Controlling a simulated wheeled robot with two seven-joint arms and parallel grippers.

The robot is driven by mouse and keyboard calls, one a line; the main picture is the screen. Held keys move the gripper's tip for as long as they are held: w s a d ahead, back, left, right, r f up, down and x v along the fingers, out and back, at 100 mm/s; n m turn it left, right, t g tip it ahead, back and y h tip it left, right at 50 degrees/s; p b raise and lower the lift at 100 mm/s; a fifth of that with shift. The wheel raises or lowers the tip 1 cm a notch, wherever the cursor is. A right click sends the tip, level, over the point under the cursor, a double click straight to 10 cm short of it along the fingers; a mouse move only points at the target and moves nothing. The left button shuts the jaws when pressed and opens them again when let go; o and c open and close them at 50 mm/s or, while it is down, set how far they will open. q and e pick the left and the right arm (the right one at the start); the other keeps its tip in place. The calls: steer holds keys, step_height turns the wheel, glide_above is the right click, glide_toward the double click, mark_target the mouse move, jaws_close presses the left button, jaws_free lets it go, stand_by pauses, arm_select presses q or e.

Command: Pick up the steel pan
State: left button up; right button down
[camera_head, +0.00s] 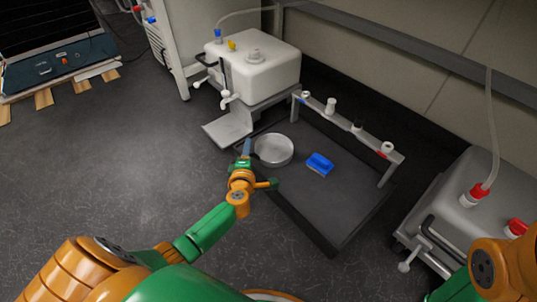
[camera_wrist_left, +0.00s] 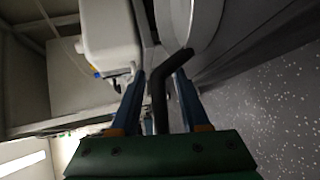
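The steel pan (camera_head: 274,150), round, shallow and grey, sits at the left end of the dark tray (camera_head: 322,226). My left gripper (camera_head: 246,148) is at the pan's left side in the head view, with its blue fingers pointing away from me. In the left wrist view the pan's rim (camera_wrist_left: 205,25) is at the top and its dark handle (camera_wrist_left: 159,100) runs between the two fingers of the left gripper (camera_wrist_left: 158,78). The fingers stand apart with gaps beside the handle. The head view hides the handle. My right gripper is out of view.
A blue sponge (camera_head: 319,164) lies on the tray right of the pan. A rack (camera_head: 345,122) with small items stands along the tray's back. A white container (camera_head: 254,68) stands behind, and a grey container (camera_head: 470,207) is at right. The floor at left is clear.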

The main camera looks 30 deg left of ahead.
arm_select(q)
jaws_close()
stand_by(1.2)
